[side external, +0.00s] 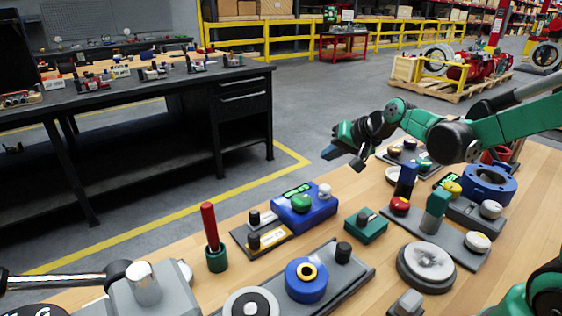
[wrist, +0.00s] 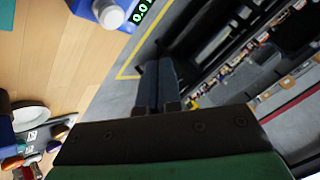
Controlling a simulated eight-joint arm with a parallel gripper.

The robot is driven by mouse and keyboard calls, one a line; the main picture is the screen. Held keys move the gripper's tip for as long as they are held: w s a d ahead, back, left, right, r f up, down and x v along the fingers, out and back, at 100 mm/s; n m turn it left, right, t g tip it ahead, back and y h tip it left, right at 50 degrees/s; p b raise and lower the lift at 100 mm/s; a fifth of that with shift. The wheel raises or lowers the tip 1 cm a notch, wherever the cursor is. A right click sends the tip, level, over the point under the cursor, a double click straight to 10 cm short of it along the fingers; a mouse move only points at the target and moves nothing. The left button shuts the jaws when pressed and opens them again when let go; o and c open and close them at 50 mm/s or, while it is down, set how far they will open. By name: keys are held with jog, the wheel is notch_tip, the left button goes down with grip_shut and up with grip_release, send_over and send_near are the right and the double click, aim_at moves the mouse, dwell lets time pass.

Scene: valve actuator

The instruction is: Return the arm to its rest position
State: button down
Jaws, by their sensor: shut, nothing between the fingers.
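My gripper (side external: 332,152) is raised in the side view, above the far edge of the wooden table (side external: 140,265). Its green and black arm reaches in from the right. In the wrist view the two dark blue fingers (wrist: 158,68) lie side by side, shut with nothing between them. No part on the table touches the gripper. The wrist view is rolled, with the table at left and the floor beyond its edge.
A blue box with a green button (side external: 305,208), a red-handled tool in a green holder (side external: 211,238), a blue ring part (side external: 488,184) and a grey disc (side external: 425,265) stand on the table. A black workbench (side external: 220,125) is behind. Air around the gripper's tip looks clear.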

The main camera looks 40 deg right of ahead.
jog(key=s+a+n+g, duration=0.1)
jog(key=s+a+n, duration=0.2)
jog(key=s, duration=0.3)
jog(key=s+a+n+g+h, duration=0.1)
jog(key=s+a+n, duration=0.3)
jog(key=s, duration=0.2)
jog(key=shift+s+r+n, duration=0.25)
jog(key=shift+r+n, duration=0.1)
jog(key=shift+n, duration=0.05)
dwell(1.2)
